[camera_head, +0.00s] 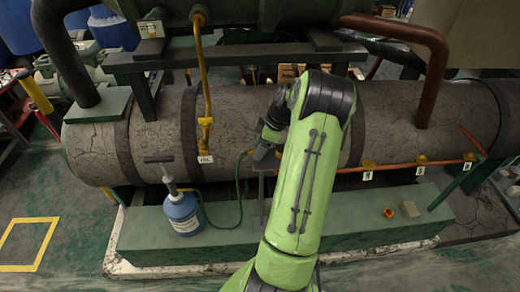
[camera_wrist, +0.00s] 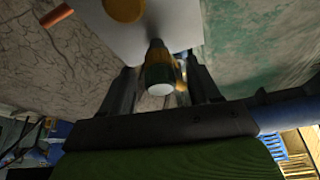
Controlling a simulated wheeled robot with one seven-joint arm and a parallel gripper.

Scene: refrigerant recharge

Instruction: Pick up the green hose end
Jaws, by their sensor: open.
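The green hose (camera_head: 239,185) runs from a blue bottle (camera_head: 182,213) with a pump handle up to a small brass-coloured end (camera_head: 249,152) beside my gripper (camera_head: 264,154). In the wrist view, a short fitting with green and yellow bands and a pale round face, apparently the hose end (camera_wrist: 159,72), sits between the two dark fingers of my gripper (camera_wrist: 160,68). The fingers are open, one on each side of it, and do not appear closed on it. My forearm hides part of the area behind it in the head view.
A large grey cylindrical tank (camera_head: 400,120) lies behind my arm. A yellow pipe (camera_head: 204,75) comes down to it on the left. An orange pipe (camera_head: 395,166) with brass valves runs along it at right. An orange ring (camera_head: 388,213) and a small tan block (camera_head: 410,209) lie on the green base (camera_head: 345,228).

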